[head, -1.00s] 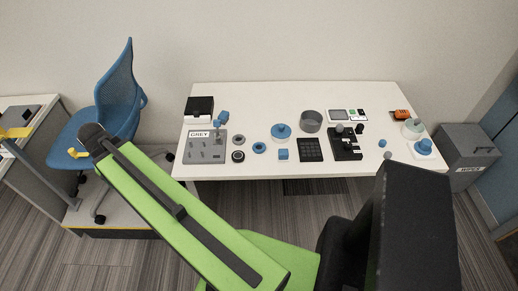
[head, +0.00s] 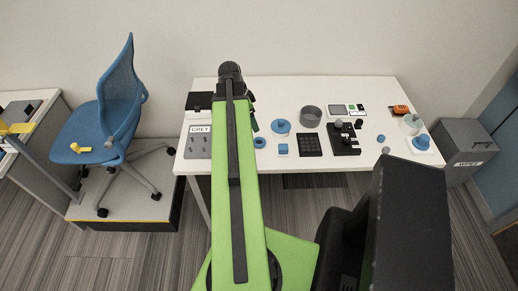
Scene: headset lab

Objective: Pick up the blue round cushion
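A small blue ring (head: 259,142), which looks like the blue round cushion, lies flat on the white table (head: 330,90), just right of my arm. A larger blue round piece with a raised knob (head: 280,127) lies up and right of it. A small blue block (head: 283,149) lies to its right. My green arm reaches over the table's left part. Dark parts of my gripper (head: 253,112) show at the arm's right edge, above the blue ring in the picture. The rest is hidden behind the arm, so its opening cannot be seen.
A grey panel marked GREY (head: 198,143) and a black box (head: 199,101) are left of my arm. A grey round container (head: 311,116), black grid tray (head: 310,145) and black fixture (head: 344,138) stand to the right. A blue chair (head: 118,105) stands left of the table.

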